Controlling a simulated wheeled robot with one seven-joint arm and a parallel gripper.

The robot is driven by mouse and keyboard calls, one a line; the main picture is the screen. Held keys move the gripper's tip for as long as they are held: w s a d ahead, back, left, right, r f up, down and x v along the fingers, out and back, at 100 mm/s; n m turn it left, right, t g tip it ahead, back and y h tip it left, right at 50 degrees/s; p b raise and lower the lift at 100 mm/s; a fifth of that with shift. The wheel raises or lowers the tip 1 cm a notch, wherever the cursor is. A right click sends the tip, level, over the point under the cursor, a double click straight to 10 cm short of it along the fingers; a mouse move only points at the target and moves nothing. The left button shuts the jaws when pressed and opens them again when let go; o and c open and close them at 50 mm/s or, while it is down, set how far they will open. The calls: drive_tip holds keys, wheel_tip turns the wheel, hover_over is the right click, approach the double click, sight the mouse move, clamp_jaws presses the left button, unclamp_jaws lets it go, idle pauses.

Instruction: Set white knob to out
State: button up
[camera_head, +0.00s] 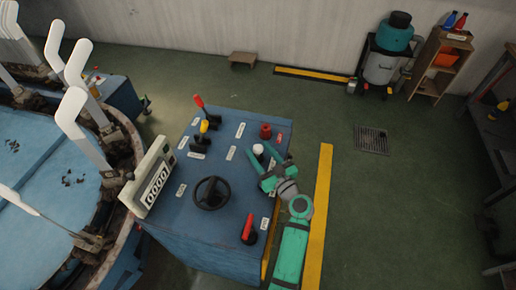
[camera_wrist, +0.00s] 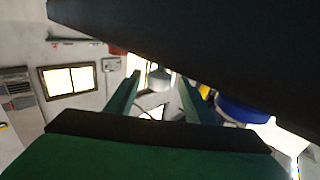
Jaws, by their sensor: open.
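The white knob (camera_head: 258,149) stands on the top of the blue control console (camera_head: 215,225), near its right side, in the head view. My green gripper (camera_head: 268,171) is just below and to the right of the knob, open, with its fingers pointing toward it. In the wrist view a pale, rounded knob-like shape (camera_wrist: 159,78) shows between the two green fingers (camera_wrist: 155,98), beyond their tips. I cannot tell whether a finger touches the knob. The label text by the knob is too small to read.
A dark red knob (camera_head: 265,131) stands close behind the white one. The console also carries red (camera_head: 199,103) and yellow (camera_head: 204,127) levers, a black handwheel (camera_head: 211,193), a red-handled switch (camera_head: 248,228) and a counter box (camera_head: 152,180). Open floor lies right of the yellow stripe (camera_head: 319,215).

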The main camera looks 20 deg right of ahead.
drive_tip(key=shift+w+a, duration=0.15)
drive_tip(key=shift+w, duration=0.8)
